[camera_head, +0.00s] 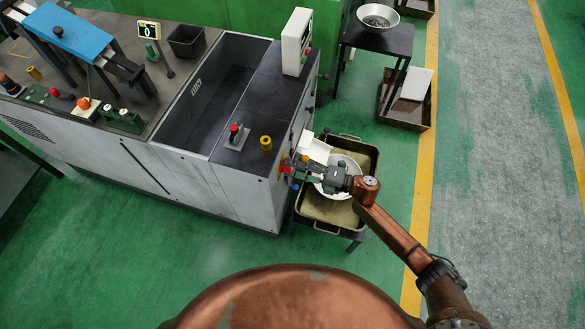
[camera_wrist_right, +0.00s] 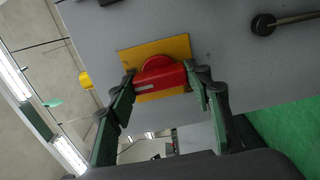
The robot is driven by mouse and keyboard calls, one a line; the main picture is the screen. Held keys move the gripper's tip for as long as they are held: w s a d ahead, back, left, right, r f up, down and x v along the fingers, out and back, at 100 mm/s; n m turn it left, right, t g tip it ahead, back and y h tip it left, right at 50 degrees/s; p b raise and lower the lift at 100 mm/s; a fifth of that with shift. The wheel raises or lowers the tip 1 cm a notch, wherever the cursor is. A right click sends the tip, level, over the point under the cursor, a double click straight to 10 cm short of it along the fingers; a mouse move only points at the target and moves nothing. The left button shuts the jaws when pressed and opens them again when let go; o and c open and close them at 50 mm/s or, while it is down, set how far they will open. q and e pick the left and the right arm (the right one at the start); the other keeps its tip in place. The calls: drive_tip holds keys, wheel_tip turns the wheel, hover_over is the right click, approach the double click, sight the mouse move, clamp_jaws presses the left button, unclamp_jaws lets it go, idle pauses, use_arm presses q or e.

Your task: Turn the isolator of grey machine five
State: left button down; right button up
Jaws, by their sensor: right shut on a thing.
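The grey machine (camera_head: 235,178) fills the middle of the head view, its end panel facing right. On that panel sits the isolator, a red rotary handle (camera_wrist_right: 158,77) on a yellow plate (camera_wrist_right: 180,47) in the right wrist view. The handle's bar lies nearly level across the wrist picture, slightly tilted. My right gripper (camera_wrist_right: 160,84) has its green fingers on both ends of the red handle and is shut on it. In the head view my right gripper (camera_head: 291,170) is against the end panel and hides most of the isolator. My left gripper is not in view.
A tray on a stand (camera_head: 335,210) with a white bowl (camera_head: 347,165) lies below and beside my right gripper. A black lever with a round knob (camera_wrist_right: 263,24) sticks out near the isolator. A dark side table (camera_head: 385,38) stands behind; green floor is free in front.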

idle(0.5)
drive_tip(key=o, duration=1.2)
drive_tip(key=shift+c, duration=0.2)
drive_tip(key=v, duration=1.2)
drive_tip(key=shift+m, duration=0.4)
